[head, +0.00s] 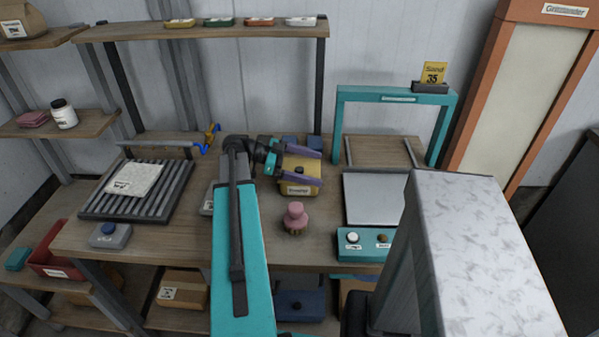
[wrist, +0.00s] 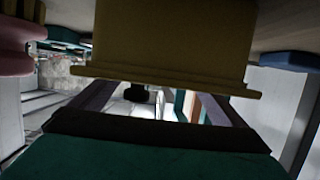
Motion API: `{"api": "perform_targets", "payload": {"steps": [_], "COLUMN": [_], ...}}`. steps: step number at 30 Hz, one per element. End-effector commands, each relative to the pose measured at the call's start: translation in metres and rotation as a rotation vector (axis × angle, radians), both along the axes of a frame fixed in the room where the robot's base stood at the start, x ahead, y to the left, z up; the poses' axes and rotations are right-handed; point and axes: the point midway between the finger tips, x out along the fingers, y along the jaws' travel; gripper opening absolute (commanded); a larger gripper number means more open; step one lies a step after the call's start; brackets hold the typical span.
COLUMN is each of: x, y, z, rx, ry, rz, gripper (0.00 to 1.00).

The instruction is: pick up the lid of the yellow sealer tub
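The yellow sealer tub (head: 314,187) stands on the workbench with its label facing me. Its lid (wrist: 165,82) shows in the wrist view as a wide yellow rim with a small dark knob (wrist: 138,93); that view is upside down, so the tub body appears above. My gripper (head: 307,164) is at the tub's top, coming from the left, with its purple fingers spread. In the wrist view the fingers lie wide apart on either side of the knob, with clear space between them and it. Nothing is held. My arm hides part of the tub's left side.
A pink-topped brush or stamp (head: 295,216) stands in front of the tub. A teal-framed press (head: 341,125) with a grey plate (head: 375,199) is to the right. A slatted rack (head: 165,193) lies at left. A shelf (head: 225,31) hangs above the bench.

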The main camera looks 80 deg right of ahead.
Motion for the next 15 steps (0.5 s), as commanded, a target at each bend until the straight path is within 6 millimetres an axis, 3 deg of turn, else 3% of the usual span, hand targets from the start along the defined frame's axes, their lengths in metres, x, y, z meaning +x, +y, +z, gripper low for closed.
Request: {"api": "perform_targets", "payload": {"steps": [15], "x": [-0.0004], "y": [-0.0001], "z": [0.0063], "rx": [0.0], "ry": [0.0], "rz": [0.0], "gripper": [0.72]}}
